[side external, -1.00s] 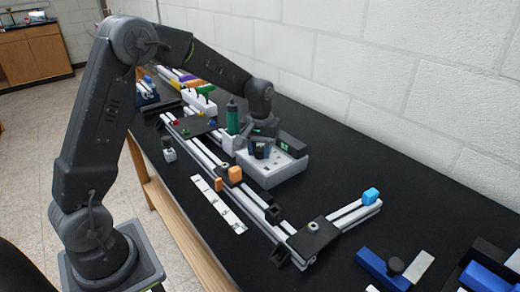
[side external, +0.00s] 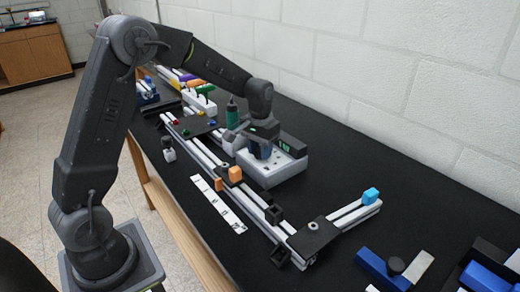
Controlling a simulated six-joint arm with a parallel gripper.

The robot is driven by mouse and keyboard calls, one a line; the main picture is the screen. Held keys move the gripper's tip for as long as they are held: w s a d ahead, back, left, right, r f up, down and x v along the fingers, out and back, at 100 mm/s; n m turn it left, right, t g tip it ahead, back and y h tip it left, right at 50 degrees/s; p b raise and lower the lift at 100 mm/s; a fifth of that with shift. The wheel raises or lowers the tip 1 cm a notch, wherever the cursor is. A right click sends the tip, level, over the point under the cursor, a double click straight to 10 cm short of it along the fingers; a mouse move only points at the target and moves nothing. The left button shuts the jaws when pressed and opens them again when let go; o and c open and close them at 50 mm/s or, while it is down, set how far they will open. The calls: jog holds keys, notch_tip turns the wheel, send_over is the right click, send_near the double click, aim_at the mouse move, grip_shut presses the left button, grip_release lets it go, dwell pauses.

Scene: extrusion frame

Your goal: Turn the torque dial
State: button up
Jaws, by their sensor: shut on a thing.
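A pale grey box (side external: 284,172) stands on the black bench beside the extrusion rails, with small marks on its top. My gripper (side external: 261,154) points down at the top of this box, at its left part. Its jaws are shut on the torque dial, which the fingers hide almost wholly. The dial's setting cannot be read from here. A green-and-black driver (side external: 232,112) stands upright just behind and left of my gripper.
Aluminium rails (side external: 205,152) with dark plates run along the bench. The wall is behind.

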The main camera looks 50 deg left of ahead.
jog(key=shift+m, duration=1.2)
jog(key=o, duration=0.9)
notch_tip(320, 180, up, 14)
jog(key=shift+f, duration=0.1)
